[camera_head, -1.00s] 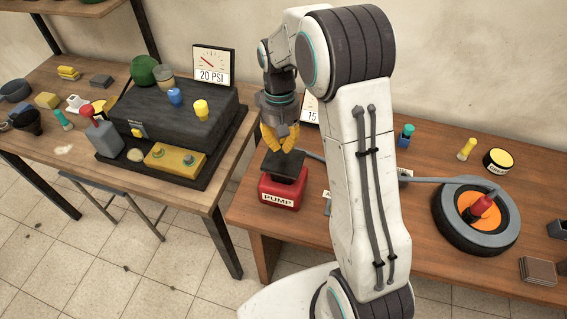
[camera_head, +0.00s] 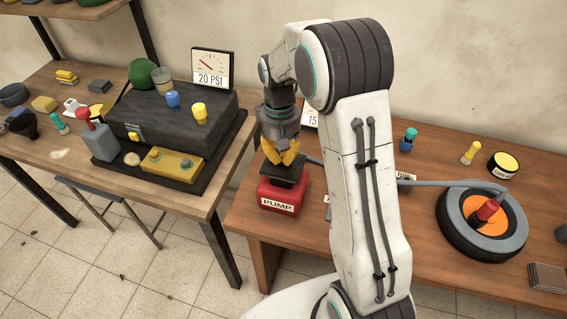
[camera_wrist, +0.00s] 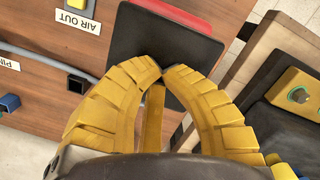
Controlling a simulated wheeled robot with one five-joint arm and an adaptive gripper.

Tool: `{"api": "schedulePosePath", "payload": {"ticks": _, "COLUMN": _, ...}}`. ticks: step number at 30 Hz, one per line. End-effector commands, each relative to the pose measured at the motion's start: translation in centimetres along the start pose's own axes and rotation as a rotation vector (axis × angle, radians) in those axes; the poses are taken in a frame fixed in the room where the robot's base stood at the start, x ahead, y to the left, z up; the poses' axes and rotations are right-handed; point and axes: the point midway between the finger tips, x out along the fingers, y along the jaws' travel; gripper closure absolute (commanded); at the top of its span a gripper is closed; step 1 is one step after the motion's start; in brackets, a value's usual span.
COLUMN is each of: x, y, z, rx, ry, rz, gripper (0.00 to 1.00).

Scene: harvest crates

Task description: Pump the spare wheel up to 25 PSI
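The red pump (camera_head: 280,196) with a black top plate (camera_head: 290,174) stands at the left end of the right-hand table. My gripper (camera_head: 284,164) is directly above the plate, its yellow fingertips at or very near it; I cannot tell if they touch. In the wrist view the fingertips (camera_wrist: 158,74) are closed together over the plate (camera_wrist: 190,45), with nothing seen between them. The spare wheel (camera_head: 455,232), a dark tyre with an orange hub, lies flat at the right, a grey hose (camera_head: 430,182) leading to it. A gauge (camera_head: 310,117) showing "15" is partly hidden by my arm.
The left table holds a dark machine (camera_head: 175,115) with a gauge (camera_head: 212,68) reading 20 PSI, a red-knobbed lever and a yellow button box (camera_head: 172,165). An AIR OUT label (camera_wrist: 76,22) lies beside the pump in the wrist view. A gap separates the tables.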

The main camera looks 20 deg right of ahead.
Motion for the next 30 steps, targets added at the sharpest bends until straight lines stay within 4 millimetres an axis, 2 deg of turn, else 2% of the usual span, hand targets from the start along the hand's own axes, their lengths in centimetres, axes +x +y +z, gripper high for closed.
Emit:
{"api": "schedulePosePath", "payload": {"ticks": 3, "x": 1.7, "y": 0.0, "z": -0.1, "rx": 0.000, "ry": -0.003, "rz": 0.000, "gripper": 1.00}}
{"api": "schedulePosePath", "payload": {"ticks": 14, "x": 5.3, "y": 0.0, "z": -0.4, "rx": 0.000, "ry": -0.005, "rz": 0.000, "gripper": 1.00}}
{"api": "schedulePosePath", "payload": {"ticks": 20, "x": 4.7, "y": 0.0, "z": -0.4, "rx": 0.000, "ry": -0.005, "rz": 0.000, "gripper": 1.00}}
{"api": "schedulePosePath", "payload": {"ticks": 30, "x": 3.4, "y": 0.0, "z": -3.2, "rx": -0.001, "ry": -0.001, "rz": 0.000, "gripper": 1.00}}
